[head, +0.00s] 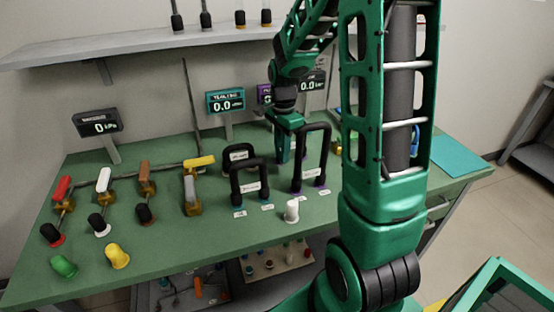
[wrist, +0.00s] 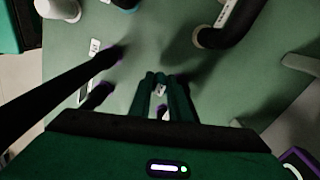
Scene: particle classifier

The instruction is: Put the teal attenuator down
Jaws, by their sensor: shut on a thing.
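My gripper (head: 283,152) points down over the back middle of the green bench, between black arch-shaped handles. In the wrist view its dark green fingers (wrist: 166,82) are close together, with a small pale patch (wrist: 160,89) at the tips. The teal attenuator held in them cannot be told apart from the fingers, and whether it touches the bench is unclear. A teal display (head: 225,101) reading 0.0 stands behind, left of the gripper.
Black arches stand close around the gripper: one at front left (head: 249,179), a taller one at right (head: 312,160) with purple feet. A white knob (head: 291,211) is in front. Coloured levers (head: 104,180) fill the left. A shelf (head: 150,42) hangs above.

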